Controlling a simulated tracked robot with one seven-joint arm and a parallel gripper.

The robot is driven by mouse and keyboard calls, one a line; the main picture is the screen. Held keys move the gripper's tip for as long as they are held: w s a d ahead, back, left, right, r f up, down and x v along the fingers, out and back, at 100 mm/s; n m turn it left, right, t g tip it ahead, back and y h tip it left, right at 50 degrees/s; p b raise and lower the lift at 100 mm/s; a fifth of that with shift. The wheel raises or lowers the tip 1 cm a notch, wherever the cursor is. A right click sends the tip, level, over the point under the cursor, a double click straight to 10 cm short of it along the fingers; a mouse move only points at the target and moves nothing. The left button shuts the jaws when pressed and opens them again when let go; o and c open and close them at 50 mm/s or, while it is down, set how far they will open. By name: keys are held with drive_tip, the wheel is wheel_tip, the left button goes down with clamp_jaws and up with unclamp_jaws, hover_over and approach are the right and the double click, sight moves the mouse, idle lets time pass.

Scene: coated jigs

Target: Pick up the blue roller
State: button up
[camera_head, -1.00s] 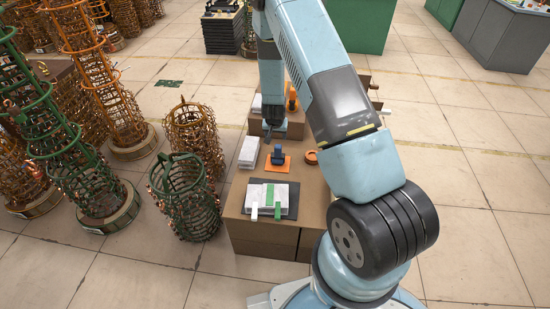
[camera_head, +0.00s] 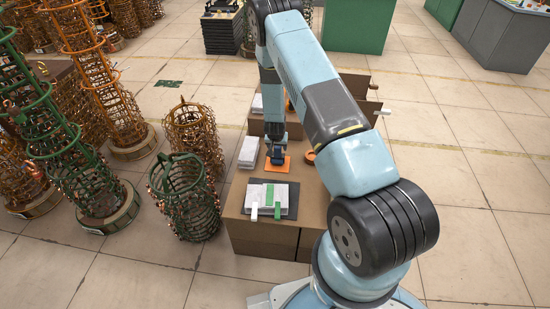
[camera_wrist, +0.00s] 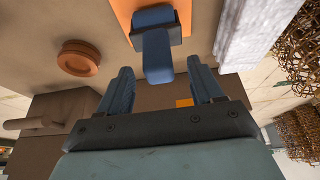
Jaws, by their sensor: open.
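The blue roller (camera_wrist: 157,52) stands on an orange square plate (camera_wrist: 124,12) on the brown box top. In the wrist view its blue end lies just beyond and between my two fingers. My gripper (camera_wrist: 163,78) is open and empty, with a blue-grey finger on each side and a clear gap between them. In the head view my gripper (camera_head: 276,142) is over the orange plate (camera_head: 283,167), right at the roller (camera_head: 277,158), and partly hides it. I cannot tell from these views whether a finger touches the roller.
An orange ring (camera_wrist: 79,57) lies to one side of the roller and a white block (camera_wrist: 258,28) to the other. A dark mat (camera_head: 292,206) with white and green pieces lies nearer the box's front. Wire cages (camera_head: 186,195) stand left on the floor.

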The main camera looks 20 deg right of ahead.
sight(278, 155)
drive_tip(key=shift+x, duration=2.45)
drive_tip(key=shift+s, duration=0.1)
clamp_jaws()
